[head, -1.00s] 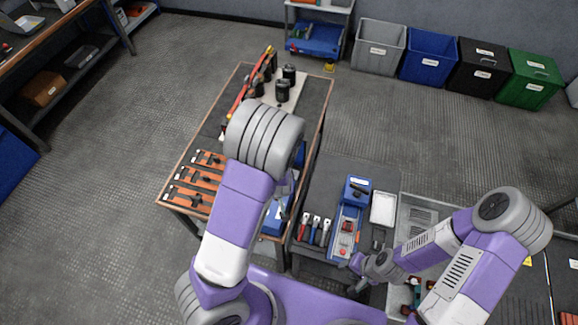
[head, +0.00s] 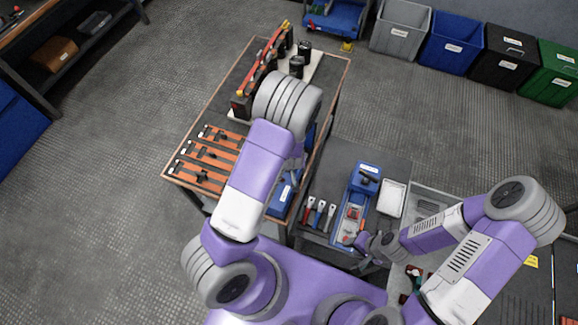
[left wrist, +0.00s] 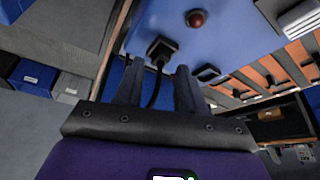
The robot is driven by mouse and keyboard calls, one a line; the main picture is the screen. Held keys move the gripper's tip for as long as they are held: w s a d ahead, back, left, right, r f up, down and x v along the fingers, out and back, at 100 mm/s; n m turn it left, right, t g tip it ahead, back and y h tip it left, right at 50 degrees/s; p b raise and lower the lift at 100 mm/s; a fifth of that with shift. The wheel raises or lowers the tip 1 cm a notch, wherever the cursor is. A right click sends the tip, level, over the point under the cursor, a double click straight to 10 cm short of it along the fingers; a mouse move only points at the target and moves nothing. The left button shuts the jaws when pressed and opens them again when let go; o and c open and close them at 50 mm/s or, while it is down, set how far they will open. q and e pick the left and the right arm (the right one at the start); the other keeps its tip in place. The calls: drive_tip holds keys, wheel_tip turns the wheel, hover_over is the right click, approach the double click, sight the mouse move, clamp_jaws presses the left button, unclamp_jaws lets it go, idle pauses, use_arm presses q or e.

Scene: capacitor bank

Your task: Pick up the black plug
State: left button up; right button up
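The black plug (left wrist: 161,49) shows in the left wrist view, seated against a blue box (left wrist: 225,45) with a red button. Its black cable hangs down between my fingers. My left gripper (left wrist: 158,68) is open, with one finger on each side of the cable, just short of the plug; I see no contact. In the head view my left forearm hides the plug, and the left gripper is mostly hidden too; part of the blue box (head: 283,196) shows. My right gripper (head: 370,243) is near the front end of a blue fixture; its finger opening is too small to tell.
The box sits on a wood-edged bench with orange-based parts (head: 210,152) at left and black cylinders (head: 297,67) at the back. Right of it, a grey cart holds several hand tools (head: 319,214), the blue fixture (head: 352,215) and a white tray (head: 391,198).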

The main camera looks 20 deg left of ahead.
use_arm(q)
clamp_jaws()
idle(0.3)
wheel_tip(320, 180, up, 10)
drive_tip(key=p, duration=0.2)
drive_tip(key=shift+p, duration=0.3)
